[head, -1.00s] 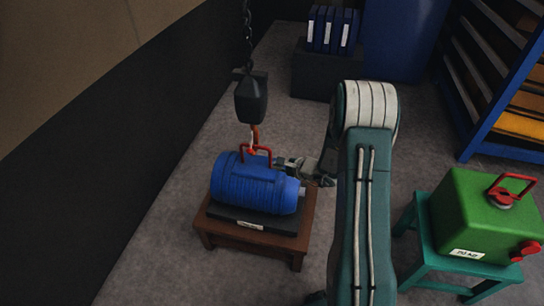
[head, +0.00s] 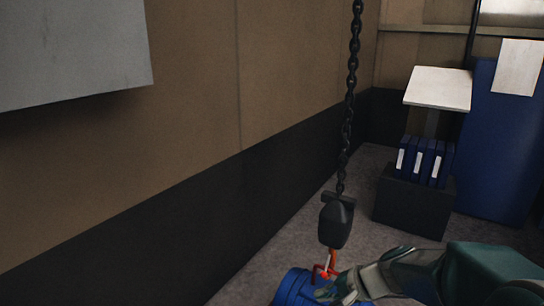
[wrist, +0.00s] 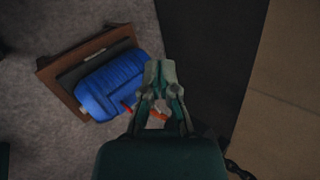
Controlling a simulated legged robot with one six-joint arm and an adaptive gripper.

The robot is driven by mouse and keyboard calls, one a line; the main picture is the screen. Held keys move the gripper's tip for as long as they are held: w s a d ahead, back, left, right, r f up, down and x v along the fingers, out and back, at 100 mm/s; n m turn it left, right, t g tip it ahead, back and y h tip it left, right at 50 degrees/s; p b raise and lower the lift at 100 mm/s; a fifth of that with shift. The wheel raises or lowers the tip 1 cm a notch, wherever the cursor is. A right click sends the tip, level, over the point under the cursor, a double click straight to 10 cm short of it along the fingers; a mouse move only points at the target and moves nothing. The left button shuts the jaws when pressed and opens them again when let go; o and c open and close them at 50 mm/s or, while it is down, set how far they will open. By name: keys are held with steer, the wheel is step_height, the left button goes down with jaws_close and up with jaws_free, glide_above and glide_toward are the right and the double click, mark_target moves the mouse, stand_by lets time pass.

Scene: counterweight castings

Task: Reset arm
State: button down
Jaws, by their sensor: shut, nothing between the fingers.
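My gripper (head: 345,288) is at the bottom edge of the head view, just right of the blue motor (head: 293,287), whose lower part is cut off. In the wrist view the fingers (wrist: 160,70) are shut and empty, beside the blue motor (wrist: 112,83) on its brown stand (wrist: 58,80). The motor's red handle (head: 320,270) shows in front of a hoist hook block (head: 336,222). The orange hook hangs at the handle; whether it is through the handle I cannot tell.
A chain (head: 347,130) hangs from above to the hook block. A dark box (head: 412,202) with blue binders (head: 425,160) stands right of it. A blue cabinet (head: 495,150) and a tan and black wall (head: 200,190) bound the space. Bare floor lies between.

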steer(key=s+d+r+n+h, duration=0.2)
steer(key=s+r+n+h, duration=0.2)
steer(key=s, duration=0.5)
steer(key=s+d+r+n+t+h, duration=0.1)
steer(key=s+r+n+h, duration=0.3)
steer(key=s, duration=0.5)
steer(key=shift+d+r+t, duration=0.3)
steer(key=shift+d+r, duration=0.05)
steer(key=shift+d, duration=0.25)
